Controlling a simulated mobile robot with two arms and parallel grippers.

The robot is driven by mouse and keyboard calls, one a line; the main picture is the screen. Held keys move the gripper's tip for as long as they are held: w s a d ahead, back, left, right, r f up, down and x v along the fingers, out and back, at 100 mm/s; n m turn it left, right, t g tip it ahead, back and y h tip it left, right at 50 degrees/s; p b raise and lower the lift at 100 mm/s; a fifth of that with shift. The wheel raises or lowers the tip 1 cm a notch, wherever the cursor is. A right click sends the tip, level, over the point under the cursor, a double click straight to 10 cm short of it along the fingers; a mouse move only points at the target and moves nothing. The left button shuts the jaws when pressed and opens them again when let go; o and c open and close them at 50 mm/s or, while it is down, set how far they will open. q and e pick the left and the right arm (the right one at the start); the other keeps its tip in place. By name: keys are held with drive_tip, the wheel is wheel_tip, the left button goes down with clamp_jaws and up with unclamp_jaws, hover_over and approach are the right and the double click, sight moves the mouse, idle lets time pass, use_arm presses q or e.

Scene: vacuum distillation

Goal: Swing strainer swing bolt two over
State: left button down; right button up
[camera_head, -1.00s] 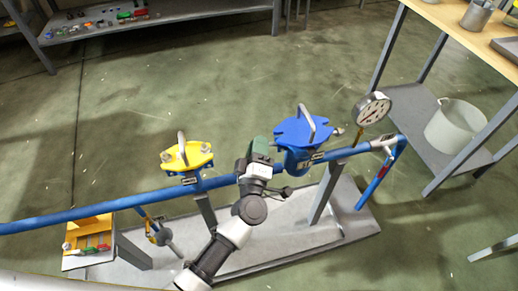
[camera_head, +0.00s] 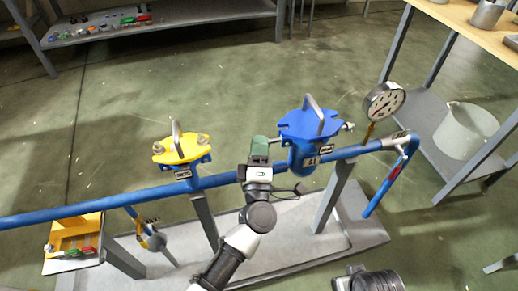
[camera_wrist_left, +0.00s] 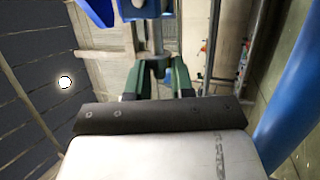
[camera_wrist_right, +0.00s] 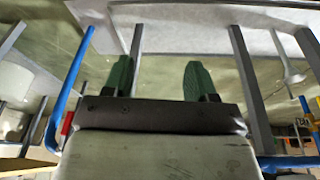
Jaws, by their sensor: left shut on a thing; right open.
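The blue strainer (camera_head: 305,155) stands on the blue pipe with a flat blue lid (camera_head: 298,121) and a looped grey handle. One swing bolt (camera_head: 347,126) shows at the lid's right side. My left gripper (camera_head: 259,148) is at the strainer's left side, beside the lid's edge. In the left wrist view, its green fingers (camera_wrist_left: 157,78) are shut around a grey rod-like piece (camera_wrist_left: 157,48) under blue metal, apparently a swing bolt; the fingers hide its end. My right gripper (camera_wrist_right: 160,77) is open and empty in the right wrist view.
A yellow-lidded strainer (camera_head: 182,150) stands to the left on the same pipe (camera_head: 90,209). A pressure gauge (camera_head: 384,101) rises close to the blue strainer's right. A yellow bin (camera_head: 75,232) is at lower left. A white bucket (camera_head: 466,130) stands on the right shelf.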

use_arm(q)
drive_tip(key=shift+f, duration=0.2)
use_arm(e)
drive_tip(key=shift+v, duration=1.2)
drive_tip(key=shift+w, duration=0.15)
use_arm(q)
drive_tip(key=c, duration=1.2)
unclamp_jaws()
drive_tip(key=v, duration=1.1)
use_arm(e)
drive_tip(key=shift+r, duration=0.25)
